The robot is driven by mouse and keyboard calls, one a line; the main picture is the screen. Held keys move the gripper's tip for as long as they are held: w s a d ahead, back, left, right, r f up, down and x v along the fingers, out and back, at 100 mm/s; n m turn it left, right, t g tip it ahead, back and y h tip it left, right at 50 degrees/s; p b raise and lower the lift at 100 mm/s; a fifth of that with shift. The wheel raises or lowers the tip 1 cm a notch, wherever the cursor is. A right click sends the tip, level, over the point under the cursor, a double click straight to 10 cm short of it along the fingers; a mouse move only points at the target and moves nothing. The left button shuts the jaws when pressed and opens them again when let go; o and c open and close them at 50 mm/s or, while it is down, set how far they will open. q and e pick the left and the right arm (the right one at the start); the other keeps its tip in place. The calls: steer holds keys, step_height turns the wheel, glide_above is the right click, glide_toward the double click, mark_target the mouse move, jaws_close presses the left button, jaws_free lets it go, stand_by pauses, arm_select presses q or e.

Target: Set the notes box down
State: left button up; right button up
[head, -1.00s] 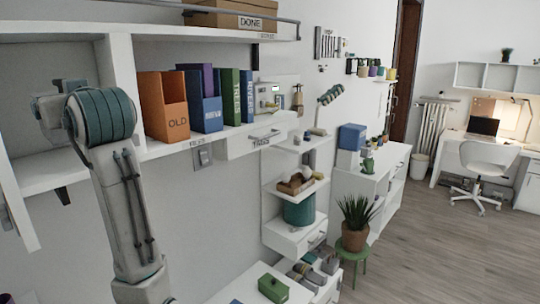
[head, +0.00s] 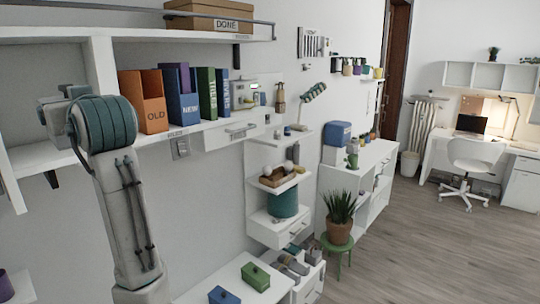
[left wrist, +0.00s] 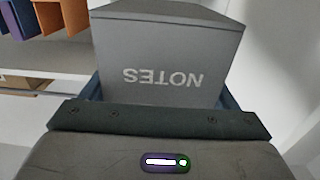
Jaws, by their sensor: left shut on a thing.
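The grey notes box (left wrist: 165,60) fills the upper middle of the left wrist view, its NOTES lettering upside down in that picture. My left gripper (left wrist: 163,92) is shut on it, with a dark finger showing at each side of the box. In the head view my left arm rises at the left, and its wrist end is beside the upper wall shelf (head: 40,160). The grey part at that end is partly hidden by the arm, so I cannot tell box from gripper there. What lies under the box is hidden. My right gripper is in neither view.
An orange OLD file (head: 142,103), a blue NEW file (head: 181,106) and other files stand on the shelf, right of my arm. A cardboard DONE box (head: 225,15) is on the board above. Blue (head: 223,295) and green (head: 255,276) boxes sit on a low white surface.

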arm_select(q)
steer(key=shift+m+t+h, duration=0.4)
steer(key=shift+t, duration=0.1)
steer(key=f, duration=0.1)
steer(key=w+f, duration=0.2)
steer(key=f, duration=0.1)
steer(key=shift+w+d+f, duration=0.1)
steer(key=shift+w+d, duration=0.05)
steer(key=shift+w, duration=0.1)
steer(key=w+d+f+m+t+h+b, duration=0.1)
steer(key=d+f+m+t+h+b, duration=0.25)
steer(key=f, duration=0.95)
steer(key=w+d+f+m+t+h+b, duration=0.15)
steer(key=d+f+h, duration=0.35)
steer(key=f, duration=0.8)
steer(key=s+d+f+m+h+b, duration=0.2)
steer(key=s+d+f, duration=0.1)
steer(key=s+f, duration=0.6)
steer(key=s+d+f+m+h+b, duration=0.1)
steer(key=s+d+f+h+b, duration=0.1)
steer(key=s+f, duration=0.8)
step_height(320, 180, down, 8)
steer(key=shift+d+f+m+b, duration=0.1)
steer(key=shift+d+m+b, duration=0.3)
steer(key=shift+d, duration=0.3)
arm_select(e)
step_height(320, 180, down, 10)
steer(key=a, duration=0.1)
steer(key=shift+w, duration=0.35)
